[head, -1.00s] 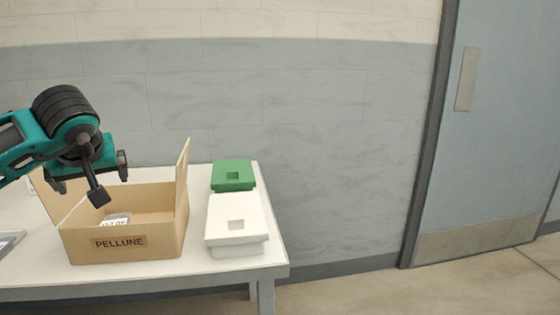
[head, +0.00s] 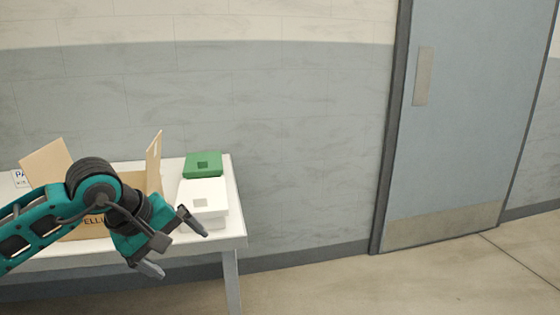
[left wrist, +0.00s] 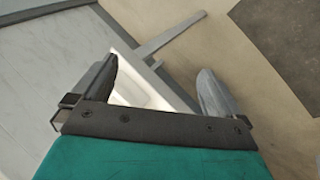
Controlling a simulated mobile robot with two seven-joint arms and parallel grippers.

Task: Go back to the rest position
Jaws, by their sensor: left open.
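My left gripper (head: 178,243) is in front of the table's front edge in the head view, its fingers spread and empty. In the left wrist view the two fingers of my left gripper (left wrist: 158,85) stand apart with nothing held between them. Behind them are part of a white surface and the floor. My right gripper is in neither view.
A cardboard box (head: 132,180) with open flaps stands on the white table (head: 233,225), partly hidden by my left arm. A white container (head: 203,196) and a green one (head: 203,165) stand to its right. A grey door (head: 460,130) is at the right. Floor (head: 330,285) right of the table is clear.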

